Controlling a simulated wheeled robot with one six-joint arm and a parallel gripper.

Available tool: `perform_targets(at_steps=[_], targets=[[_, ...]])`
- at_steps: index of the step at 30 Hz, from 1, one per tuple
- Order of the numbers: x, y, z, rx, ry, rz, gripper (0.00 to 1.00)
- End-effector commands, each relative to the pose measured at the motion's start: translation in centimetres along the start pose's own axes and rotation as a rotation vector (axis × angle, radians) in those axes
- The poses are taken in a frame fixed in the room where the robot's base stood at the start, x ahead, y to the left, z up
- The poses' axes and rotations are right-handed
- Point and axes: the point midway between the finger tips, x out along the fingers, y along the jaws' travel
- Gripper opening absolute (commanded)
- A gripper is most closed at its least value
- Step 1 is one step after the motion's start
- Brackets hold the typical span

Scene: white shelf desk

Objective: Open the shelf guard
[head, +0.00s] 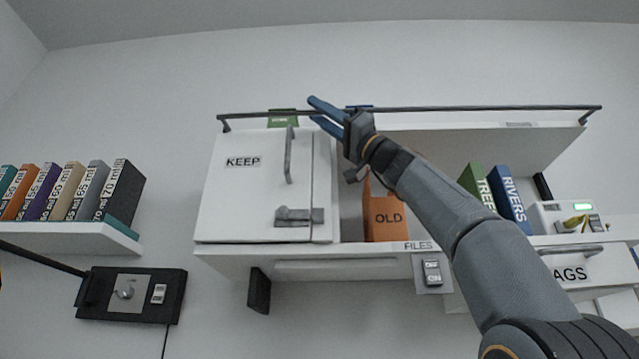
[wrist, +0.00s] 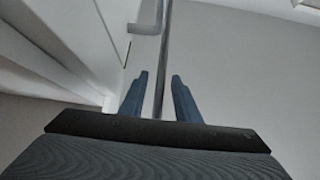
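The shelf guard is a thin dark rail (head: 450,109) that runs along the top front of the white wall shelf, with a bent bracket at each end. My gripper (head: 314,109) is at the rail, left of its middle, with one blue finger above it and one below. In the wrist view the rail (wrist: 163,60) passes between the two fingertips of my gripper (wrist: 160,77), with a gap on each side. The gripper is open and holds nothing. My wrist hides a short part of the rail in the head view.
Below the rail are a KEEP door (head: 245,190) with a vertical handle and latch, and an orange OLD binder (head: 384,215). Green (head: 477,185) and blue (head: 512,198) books stand to the right. A green item (head: 282,118) and a blue one sit behind the rail.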

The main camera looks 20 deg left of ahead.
Motion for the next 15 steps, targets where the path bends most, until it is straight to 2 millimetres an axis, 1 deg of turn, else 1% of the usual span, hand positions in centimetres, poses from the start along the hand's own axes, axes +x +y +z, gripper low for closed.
perform_targets(at_steps=[8,15], targets=[[-1.5,0.1,0.1,-0.001,0.000,0.000,0.29],[-4.0,0.1,0.2,-0.002,0.000,0.001,0.29]])
